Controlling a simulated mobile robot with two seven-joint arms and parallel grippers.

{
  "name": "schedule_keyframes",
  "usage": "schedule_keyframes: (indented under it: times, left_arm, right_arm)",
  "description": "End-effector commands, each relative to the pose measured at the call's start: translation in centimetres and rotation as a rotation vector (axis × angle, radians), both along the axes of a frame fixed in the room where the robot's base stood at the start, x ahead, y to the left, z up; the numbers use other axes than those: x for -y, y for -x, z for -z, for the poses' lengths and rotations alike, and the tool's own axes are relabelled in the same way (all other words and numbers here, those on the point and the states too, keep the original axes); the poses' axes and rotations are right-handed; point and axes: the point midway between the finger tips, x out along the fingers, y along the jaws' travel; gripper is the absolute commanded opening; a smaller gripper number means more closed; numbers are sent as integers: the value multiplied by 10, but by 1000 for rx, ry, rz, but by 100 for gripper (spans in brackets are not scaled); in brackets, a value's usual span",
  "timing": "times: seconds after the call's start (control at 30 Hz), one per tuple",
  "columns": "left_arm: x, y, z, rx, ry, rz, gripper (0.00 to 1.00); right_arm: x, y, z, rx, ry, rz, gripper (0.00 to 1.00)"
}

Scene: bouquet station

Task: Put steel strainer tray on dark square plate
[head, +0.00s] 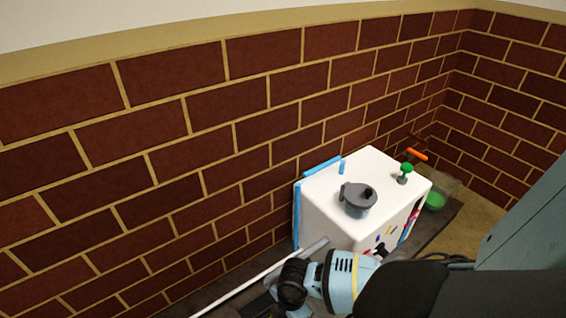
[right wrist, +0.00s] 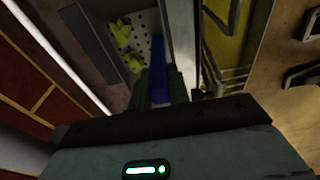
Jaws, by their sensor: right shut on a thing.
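In the right wrist view a pale, perforated panel (right wrist: 146,24) with dark round holes lies beyond my fingers; it looks like the strainer tray, seen only in part. Yellow-green pieces (right wrist: 122,33) lie on it. My right gripper (right wrist: 160,85) has its two dark green fingers on either side of a blue piece (right wrist: 160,72) and is shut on it. I cannot tell whether the blue piece belongs to the perforated panel. I cannot make out the dark square plate in either view. My left gripper is not in view.
In the head view a white cabinet (head: 325,213) stands by the brick wall (head: 160,150), with a grey lidded pot (head: 357,201) and a green knob-like item (head: 406,168) on top. Wire rails (right wrist: 232,75) are close right of my fingers.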

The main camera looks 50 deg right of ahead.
Motion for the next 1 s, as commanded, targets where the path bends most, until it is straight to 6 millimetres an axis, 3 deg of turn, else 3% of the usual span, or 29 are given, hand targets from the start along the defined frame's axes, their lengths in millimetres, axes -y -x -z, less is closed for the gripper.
schedule_keyframes:
  times: [0.07, 0.47, 0.5, 0.63, 1.0]
  left_arm:
    - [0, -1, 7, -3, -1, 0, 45]
    - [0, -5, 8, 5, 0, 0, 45]
    - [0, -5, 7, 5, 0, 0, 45]
    - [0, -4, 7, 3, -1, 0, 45]
    - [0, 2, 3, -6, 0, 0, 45]
  right_arm:
    - [1, -6, 5, 3, 0, 0, 0]
    - [1, -7, 6, 5, -1, 1, 0]
    - [1, -7, 6, 4, 0, 0, 23]
    - [1, -7, 5, 4, 0, 0, 40]
    - [2, -6, 0, 5, 0, 1, 40]
